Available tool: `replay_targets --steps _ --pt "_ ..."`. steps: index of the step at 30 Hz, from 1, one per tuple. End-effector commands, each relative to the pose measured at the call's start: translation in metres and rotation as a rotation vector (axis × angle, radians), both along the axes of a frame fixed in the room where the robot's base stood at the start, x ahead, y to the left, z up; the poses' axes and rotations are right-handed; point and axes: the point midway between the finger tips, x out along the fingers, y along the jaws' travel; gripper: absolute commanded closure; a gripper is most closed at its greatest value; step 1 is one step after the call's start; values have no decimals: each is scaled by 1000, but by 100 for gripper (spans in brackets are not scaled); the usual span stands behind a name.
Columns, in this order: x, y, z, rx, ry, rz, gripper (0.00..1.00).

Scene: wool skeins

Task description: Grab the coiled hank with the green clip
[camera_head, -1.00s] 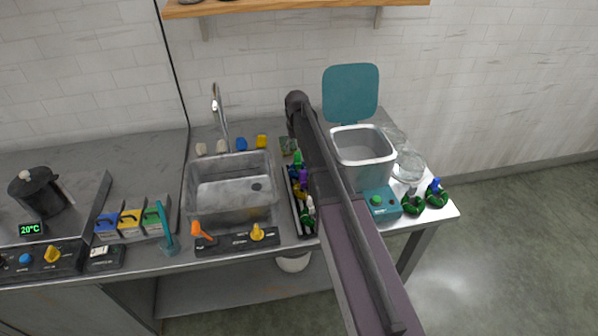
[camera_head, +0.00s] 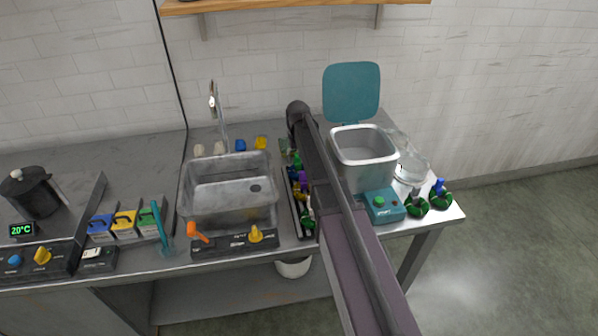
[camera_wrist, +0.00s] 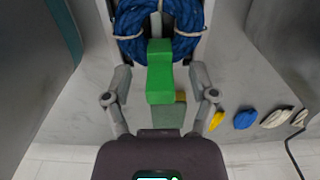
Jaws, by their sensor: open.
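In the wrist view a coiled blue hank (camera_wrist: 130,22) with pale ties lies at the top, partly cut off by the frame. A bright green clip (camera_wrist: 160,82) stands out from it toward the camera. My gripper (camera_wrist: 160,74) is open, with one finger on each side of the green clip and a gap on both sides. In the head view my arm hides the gripper. A small green clip (camera_head: 297,158) shows beside the arm at the far end of a dark narrow tray (camera_head: 291,206); the hank under it is too small to make out.
Several coloured clips crowd the tray. The sink (camera_head: 228,215) is left of it; a grey bin with a raised teal lid (camera_head: 351,92) and a teal box (camera_head: 384,206) are right. Small yellow (camera_head: 261,142) and blue (camera_head: 241,145) pieces lie along the wall.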

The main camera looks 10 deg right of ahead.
Motion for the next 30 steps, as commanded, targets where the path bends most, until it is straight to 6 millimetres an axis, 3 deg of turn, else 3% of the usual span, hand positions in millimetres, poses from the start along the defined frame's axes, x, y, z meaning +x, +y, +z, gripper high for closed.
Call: replay_targets --steps 7,8,15,30 --pt "0 0 0 0 0 0 26" --pt "0 0 0 0 0 0 32" --pt "0 0 0 0 0 0 100" --pt "0 -1 3 0 0 -1 100"
